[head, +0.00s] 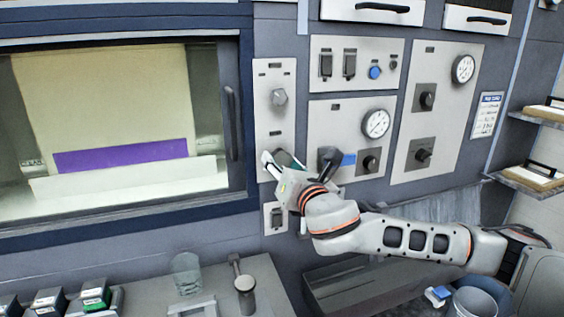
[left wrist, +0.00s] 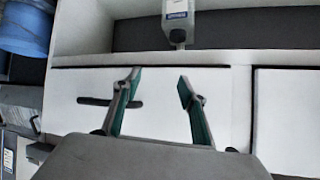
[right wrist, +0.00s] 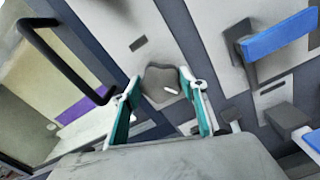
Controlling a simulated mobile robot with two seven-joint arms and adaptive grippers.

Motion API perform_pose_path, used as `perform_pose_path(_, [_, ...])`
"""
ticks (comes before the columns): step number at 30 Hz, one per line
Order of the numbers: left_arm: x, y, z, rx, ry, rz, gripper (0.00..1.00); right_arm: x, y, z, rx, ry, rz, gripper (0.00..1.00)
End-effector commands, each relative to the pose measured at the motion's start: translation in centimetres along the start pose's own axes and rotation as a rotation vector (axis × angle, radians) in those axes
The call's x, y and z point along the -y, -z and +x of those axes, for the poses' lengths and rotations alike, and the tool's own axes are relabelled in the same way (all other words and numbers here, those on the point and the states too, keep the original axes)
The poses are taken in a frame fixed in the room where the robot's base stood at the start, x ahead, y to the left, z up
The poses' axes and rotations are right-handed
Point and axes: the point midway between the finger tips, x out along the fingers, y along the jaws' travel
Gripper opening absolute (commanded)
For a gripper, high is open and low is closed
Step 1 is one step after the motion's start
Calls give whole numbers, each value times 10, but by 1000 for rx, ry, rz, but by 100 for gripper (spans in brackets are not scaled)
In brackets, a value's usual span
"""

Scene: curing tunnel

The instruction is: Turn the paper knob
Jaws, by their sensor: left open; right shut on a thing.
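A grey knob (right wrist: 160,88) with a white pointer mark sits between the fingers of my right gripper in the right wrist view. My right gripper (right wrist: 159,79) is shut on it, one finger at each side. In the head view my right gripper (head: 283,160) is at the lower part of the narrow pale panel (head: 263,120), and it hides most of that knob. Another grey knob (head: 279,97) is higher on the same panel. Labels are too small to read. My left gripper (left wrist: 159,80) is open and empty, in front of white drawers; the head view does not show it.
An oven-like window (head: 110,110) with a dark vertical handle (head: 231,122) is left of the panel. Panels with gauges (head: 376,123) and black knobs (head: 424,153) are to the right. A blue bar (right wrist: 280,35) sticks out near my right gripper. A bench (head: 150,294) is below.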

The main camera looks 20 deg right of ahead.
Motion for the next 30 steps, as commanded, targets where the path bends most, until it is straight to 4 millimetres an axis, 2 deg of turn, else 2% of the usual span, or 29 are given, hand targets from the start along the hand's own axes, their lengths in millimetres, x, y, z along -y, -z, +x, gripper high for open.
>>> perform_pose_path(6, [4, 7, -6, 5, 5, 3, 42, 1, 0, 0, -4, 4, 176, 21])
perform_pose_path(14, [17, -10, -10, 51, 27, 3, 42, 2, 2, 0, -4, 4, 423, 21])
perform_pose_path(18, [17, -16, -12, 67, 29, -1, 42, 2, 2, 0, -3, 4, 557, 21])
perform_pose_path(30, [14, -16, -12, 68, 31, -17, 42, 3, 3, 0, -1, 3, 902, 21])
